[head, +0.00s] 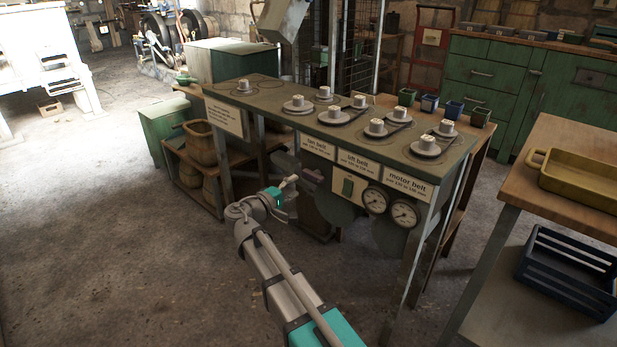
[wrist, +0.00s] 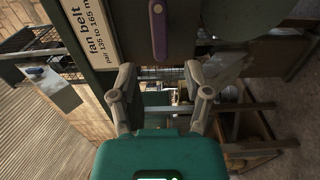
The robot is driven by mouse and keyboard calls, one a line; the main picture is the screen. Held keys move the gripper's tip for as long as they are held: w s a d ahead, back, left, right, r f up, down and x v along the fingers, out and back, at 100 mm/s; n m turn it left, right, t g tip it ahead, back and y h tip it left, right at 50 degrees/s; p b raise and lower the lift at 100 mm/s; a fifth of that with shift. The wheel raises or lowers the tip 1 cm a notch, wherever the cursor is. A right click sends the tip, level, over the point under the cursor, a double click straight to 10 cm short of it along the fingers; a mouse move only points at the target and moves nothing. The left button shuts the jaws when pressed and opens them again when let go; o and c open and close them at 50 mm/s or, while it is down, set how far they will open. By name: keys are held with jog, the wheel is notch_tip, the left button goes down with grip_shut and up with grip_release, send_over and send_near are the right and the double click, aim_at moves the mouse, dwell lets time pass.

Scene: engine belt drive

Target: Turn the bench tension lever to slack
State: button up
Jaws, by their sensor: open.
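The bench (head: 335,118) has a dark top with pulleys and white belt labels along its front. A purple lever (wrist: 158,32) with a pale round end shows at the top of the wrist view, next to the "fan belt" label (wrist: 85,28). In the head view a small purple part (head: 312,176) shows below that label, likely the same lever. My gripper (head: 288,194) is in front of the bench's front face, low and left of the lever. In the wrist view its open fingers (wrist: 162,80) are empty, with the lever beyond them and apart.
A wooden table (head: 570,140) with a yellow tray (head: 574,184) stands at the right. The floor at left is clear.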

aim_at(309, 177)
jog(key=x, duration=0.7)
jog(key=shift+w+d, duration=0.2)
jog(key=shift+w, duration=0.05)
grip_shut()
jog(key=shift+a, duration=0.15)
